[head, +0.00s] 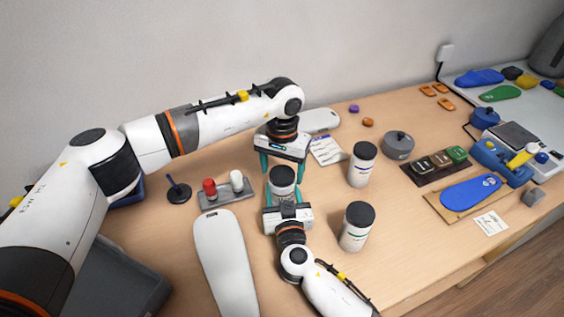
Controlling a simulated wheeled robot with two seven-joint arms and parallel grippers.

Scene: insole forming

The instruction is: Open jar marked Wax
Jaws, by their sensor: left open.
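A white jar with a dark lid (283,176) stands upright between my two grippers; its label is hidden, so I cannot read its marking. My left gripper (282,168) points down from above and behind it, open, with its teal fingers spread to either side of the lid. My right gripper (283,193) comes from the front, and its teal fingers lie close against both sides of the jar's body. Two more white jars with dark lids stand to the right, one farther back (361,171) and one nearer (353,236). Their labels are too small to read.
A grey rack with red and white pieces (229,194) and a pale insole form (224,255) are to the left. A grey lidded pot (398,146), a dark tray (424,169) and a blue insole on a board (470,192) are to the right. Free table lies beyond the nearer jar.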

